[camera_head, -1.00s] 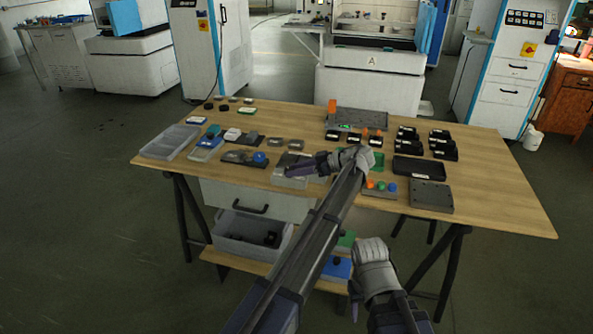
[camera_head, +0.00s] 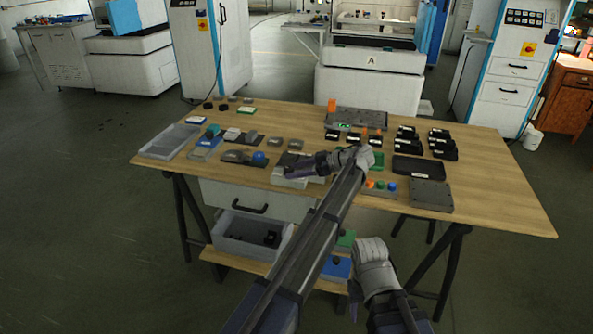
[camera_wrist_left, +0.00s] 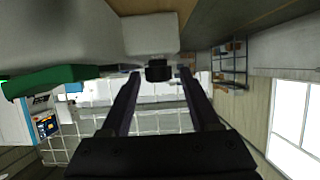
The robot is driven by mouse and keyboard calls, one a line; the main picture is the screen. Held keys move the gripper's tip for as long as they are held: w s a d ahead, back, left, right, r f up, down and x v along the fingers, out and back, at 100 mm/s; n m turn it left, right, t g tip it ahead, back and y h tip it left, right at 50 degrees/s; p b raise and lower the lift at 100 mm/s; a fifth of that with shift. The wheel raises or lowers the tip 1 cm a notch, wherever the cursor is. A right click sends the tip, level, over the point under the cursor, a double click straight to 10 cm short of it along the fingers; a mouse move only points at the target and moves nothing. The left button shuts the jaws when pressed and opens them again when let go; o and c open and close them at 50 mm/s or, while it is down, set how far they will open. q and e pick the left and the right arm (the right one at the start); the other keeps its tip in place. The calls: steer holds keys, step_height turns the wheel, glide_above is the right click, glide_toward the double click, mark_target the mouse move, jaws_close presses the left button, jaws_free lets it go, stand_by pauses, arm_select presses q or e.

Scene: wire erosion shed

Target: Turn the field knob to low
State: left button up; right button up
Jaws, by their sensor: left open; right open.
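A pale grey box (camera_head: 290,181) stands near the front edge of the wooden table, partly covered by my left gripper in the head view. In the left wrist view a small dark knob (camera_wrist_left: 158,70) sticks out of a pale grey block (camera_wrist_left: 151,35). I take it for the field knob; its pointer and markings cannot be read. My left gripper (camera_head: 289,172) is open, and in the left wrist view its fingers (camera_wrist_left: 159,76) stand either side of the knob, with no clear contact. My right gripper (camera_head: 354,298) hangs low in front of the table, open and apart from everything.
The wooden table (camera_head: 510,215) also holds a clear tray (camera_head: 168,142), a black tray (camera_head: 415,168), a dark grey plate (camera_head: 431,195) and several small boxes. A green thing (camera_wrist_left: 55,80) lies left of the fingers in the wrist view. A grey bin (camera_head: 235,246) sits on the lower shelf.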

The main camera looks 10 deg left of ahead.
arm_select(q)
steer(key=shift+w+r, duration=0.1)
steer(key=shift+r, duration=0.05)
steer(key=shift+d+r+p, duration=0.3)
steer(key=shift+d+p, duration=0.05)
steer(key=shift+d, duration=0.25)
steer(key=p+v, duration=0.2)
steer(key=v, duration=0.4)
steer(key=shift+d, duration=0.25)
steer(key=shift+f, duration=0.1)
